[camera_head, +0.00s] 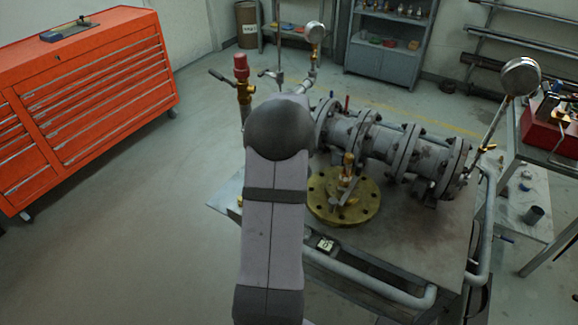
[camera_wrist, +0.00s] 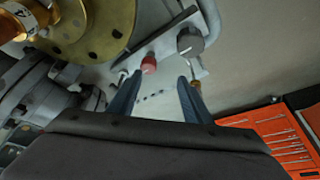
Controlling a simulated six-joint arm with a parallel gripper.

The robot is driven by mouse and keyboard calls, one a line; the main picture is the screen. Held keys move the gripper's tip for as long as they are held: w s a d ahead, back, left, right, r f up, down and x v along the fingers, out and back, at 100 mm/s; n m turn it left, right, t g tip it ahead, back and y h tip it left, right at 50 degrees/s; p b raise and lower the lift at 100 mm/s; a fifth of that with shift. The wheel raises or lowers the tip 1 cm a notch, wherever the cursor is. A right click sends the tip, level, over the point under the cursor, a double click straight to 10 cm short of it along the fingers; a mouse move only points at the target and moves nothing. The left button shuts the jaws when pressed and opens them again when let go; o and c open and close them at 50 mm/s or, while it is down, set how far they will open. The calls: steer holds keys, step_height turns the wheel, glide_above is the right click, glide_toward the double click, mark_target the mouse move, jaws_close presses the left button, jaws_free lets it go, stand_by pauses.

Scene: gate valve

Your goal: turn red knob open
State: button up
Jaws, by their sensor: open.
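In the wrist view, a small round red knob (camera_wrist: 148,64) lies just beyond the tip of the left finger. My gripper (camera_wrist: 160,77) is open, its two dark blue fingers well apart with nothing between them. The knob appears apart from the fingers, but its depth is hard to tell. In the head view, a red cap (camera_head: 241,62) tops a brass valve (camera_head: 245,95) left of the pipe; I cannot tell whether it is the same knob. My arm covers the gripper there.
A flanged grey pipe (camera_head: 385,142) and a brass flange (camera_head: 358,205) occupy the metal table (camera_head: 425,228). Gauges (camera_head: 521,77) rise at the right and back. An orange tool cabinet (camera_head: 95,85) stands left, with open floor between. A grey round fitting (camera_wrist: 190,42) is beyond the right finger.

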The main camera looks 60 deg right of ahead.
steer(key=shift+w+d+f+p, duration=0.1)
steer(key=shift+d+f+p, duration=0.3)
steer(key=shift+d+f, duration=0.45)
steer(key=shift+w+d+f+p, duration=0.1)
steer(key=shift+d+f+p, duration=0.3)
steer(key=shift+f, duration=0.9)
steer(key=shift+w+d+f+p, duration=0.1)
steer(key=shift+d+f+p, duration=0.3)
steer(key=shift+d+f, duration=0.45)
steer(key=shift+a+f, duration=0.2)
steer(key=c, duration=1.1)
